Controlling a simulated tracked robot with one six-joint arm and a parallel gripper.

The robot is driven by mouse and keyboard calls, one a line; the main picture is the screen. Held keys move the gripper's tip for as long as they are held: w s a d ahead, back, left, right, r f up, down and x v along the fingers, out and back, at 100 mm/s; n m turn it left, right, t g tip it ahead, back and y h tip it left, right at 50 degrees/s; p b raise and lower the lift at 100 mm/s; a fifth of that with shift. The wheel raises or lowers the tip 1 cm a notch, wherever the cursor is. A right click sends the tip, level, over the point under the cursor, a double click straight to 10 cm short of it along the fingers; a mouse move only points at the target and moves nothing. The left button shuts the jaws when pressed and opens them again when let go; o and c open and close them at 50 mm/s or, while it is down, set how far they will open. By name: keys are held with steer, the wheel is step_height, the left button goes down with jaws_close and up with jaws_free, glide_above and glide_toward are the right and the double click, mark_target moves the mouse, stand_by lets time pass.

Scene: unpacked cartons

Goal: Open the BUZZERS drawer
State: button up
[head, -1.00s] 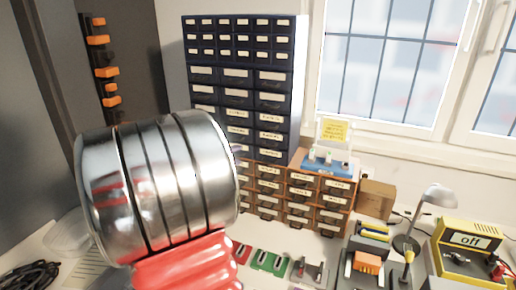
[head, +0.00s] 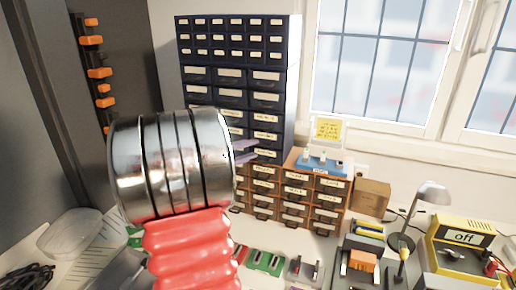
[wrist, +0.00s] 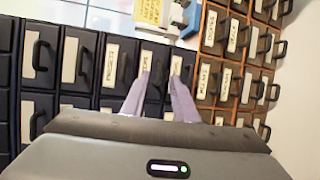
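A dark blue drawer cabinet (head: 230,75) stands against the wall on top of an orange-brown drawer cabinet (head: 318,185). Each drawer has a pale label and a dark handle. In the wrist view the dark cabinet (wrist: 8,75) appears turned sideways. The label lettering is too small or blurred for me to pick out BUZZERS with certainty. My gripper (head: 246,150) is at the lowest dark rows, partly hidden behind my arm. In the wrist view my gripper (wrist: 160,77) is open, its two pale fingers apart in front of a dark drawer. I cannot tell whether they touch its handle.
A blue tray (head: 318,165) with a yellow note (head: 328,129) stands on the orange-brown cabinet. A cardboard box (head: 371,197), a lamp (head: 433,191) and a yellow power supply (head: 464,236) stand to the right. Small green and red items lie on the bench in front.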

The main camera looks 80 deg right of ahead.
mark_target(262, 146)
steer(key=shift+x, duration=1.85)
steer(key=shift+c, duration=0.2)
jaws_close()
steer(key=shift+f, duration=0.2)
